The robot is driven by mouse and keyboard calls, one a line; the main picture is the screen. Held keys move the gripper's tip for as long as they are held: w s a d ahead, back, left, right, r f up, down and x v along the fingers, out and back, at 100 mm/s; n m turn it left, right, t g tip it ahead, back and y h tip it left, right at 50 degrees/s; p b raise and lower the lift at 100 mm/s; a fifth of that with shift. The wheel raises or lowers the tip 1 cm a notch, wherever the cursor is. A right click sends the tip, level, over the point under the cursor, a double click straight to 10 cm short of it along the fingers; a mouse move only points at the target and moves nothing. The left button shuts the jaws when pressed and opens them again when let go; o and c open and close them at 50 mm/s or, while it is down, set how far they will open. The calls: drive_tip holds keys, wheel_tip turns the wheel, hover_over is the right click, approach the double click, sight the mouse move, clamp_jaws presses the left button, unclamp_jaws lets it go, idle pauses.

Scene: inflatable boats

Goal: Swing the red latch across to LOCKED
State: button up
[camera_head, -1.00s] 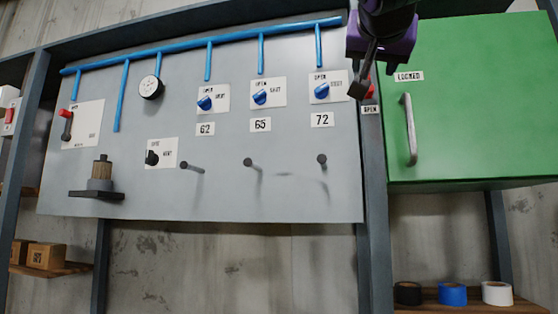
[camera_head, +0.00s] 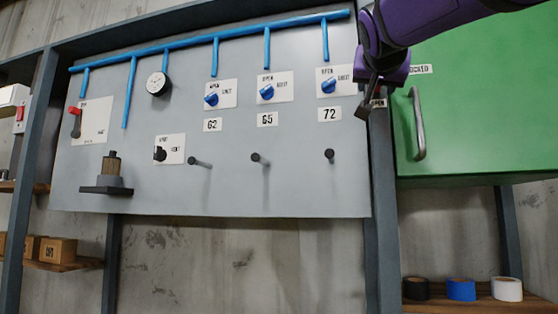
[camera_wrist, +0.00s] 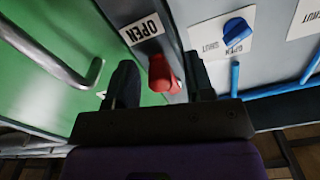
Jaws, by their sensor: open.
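The red latch (camera_wrist: 163,76) shows in the wrist view on the grey post beside the green cabinet door, near the OPEN label (camera_wrist: 142,28). My gripper (camera_wrist: 161,82) is open, with one dark finger on each side of the latch. I cannot tell whether either finger touches it. The LOCKED label (camera_head: 420,69) on the green door is partly covered by my arm.
The green door (camera_head: 475,120) has a metal handle (camera_head: 418,125) close to the right of my gripper. The grey panel (camera_head: 300,190) to the left carries blue knobs, pegs and blue pipes. Tape rolls (camera_head: 461,289) stand on a shelf below.

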clamp_jaws()
drive_tip(key=shift+d+n, duration=0.15)
drive_tip(key=shift+n, duration=0.35)
drive_tip(key=n, duration=0.1)
drive_tip(key=d+n, duration=0.1)
drive_tip(key=n, duration=0.1)
drive_tip(key=shift+s+r, duration=0.15)
drive_tip(key=shift+s, duration=0.05)
drive_tip(key=n, duration=0.3)
drive_tip(key=d+r+n, duration=0.1)
drive_tip(key=n, duration=0.2)
drive_tip(key=s+d+r+n, duration=0.1)
drive_tip(key=n, duration=0.2)
drive_tip(key=shift+d+r, duration=0.25)
drive_tip(key=c, duration=0.9)
unclamp_jaws()
drive_tip(key=shift+d+r+n, duration=0.1)
drive_tip(key=shift+r+n, duration=0.35)
drive_tip(key=shift+n, duration=0.75)
drive_tip(key=shift+d+r+n, duration=0.1)
drive_tip(key=shift+r+n, duration=0.3)
drive_tip(key=shift+n, duration=0.8)
drive_tip(key=shift+r, duration=0.1)
